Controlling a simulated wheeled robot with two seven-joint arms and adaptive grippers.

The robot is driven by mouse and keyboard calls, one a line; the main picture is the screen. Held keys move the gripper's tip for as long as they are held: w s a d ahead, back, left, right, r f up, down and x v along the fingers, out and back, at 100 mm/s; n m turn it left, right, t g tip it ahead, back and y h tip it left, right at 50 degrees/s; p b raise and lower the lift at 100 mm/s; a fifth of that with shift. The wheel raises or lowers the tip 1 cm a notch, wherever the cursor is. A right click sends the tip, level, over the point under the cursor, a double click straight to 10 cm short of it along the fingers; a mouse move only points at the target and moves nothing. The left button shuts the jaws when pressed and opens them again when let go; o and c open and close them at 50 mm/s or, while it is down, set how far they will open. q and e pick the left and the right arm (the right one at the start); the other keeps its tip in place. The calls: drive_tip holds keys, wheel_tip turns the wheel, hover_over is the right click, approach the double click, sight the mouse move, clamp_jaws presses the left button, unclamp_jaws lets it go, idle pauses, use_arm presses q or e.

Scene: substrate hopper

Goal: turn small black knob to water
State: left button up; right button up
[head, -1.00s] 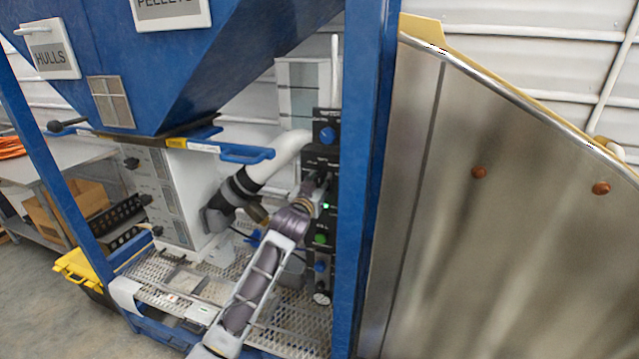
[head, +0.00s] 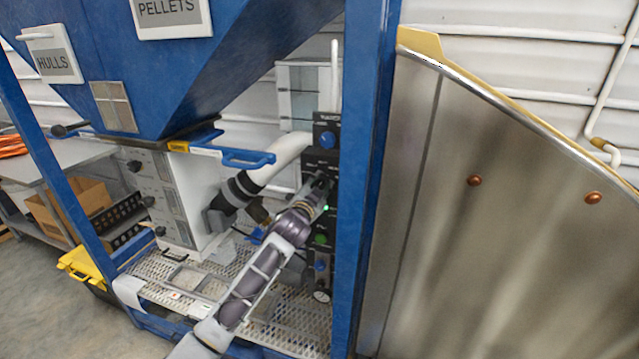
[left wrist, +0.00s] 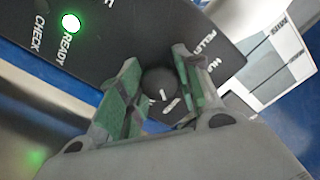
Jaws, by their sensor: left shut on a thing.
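The small black knob (left wrist: 160,84) sits on a black control panel and carries a white pointer mark. In the left wrist view my left gripper (left wrist: 158,90) has its green-padded fingers on both sides of the knob and is shut on it. In the head view my left gripper (head: 324,186) is at the middle of the tall black panel (head: 322,163), and the knob is hidden behind it. White lettering beside the knob is only partly readable. A lit green READY lamp (left wrist: 71,23) is on the same panel, with CHECK printed near it. My right gripper is not in view.
A blue knob (head: 327,140) is above my gripper and a green button (head: 320,239) is below it. A blue frame post (head: 365,150) stands close to the right of the panel. A blue hopper (head: 255,60) overhangs.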

use_arm(q)
drive_tip(key=shift+m, duration=0.5)
drive_tip(key=o, duration=1)
drive_tip(key=shift+o, duration=0.2)
drive_tip(key=shift+s, duration=0.15)
drive_tip(key=v, duration=1.1)
drive_tip(key=shift+s, duration=0.3)
drive_tip(key=shift+a, duration=0.15)
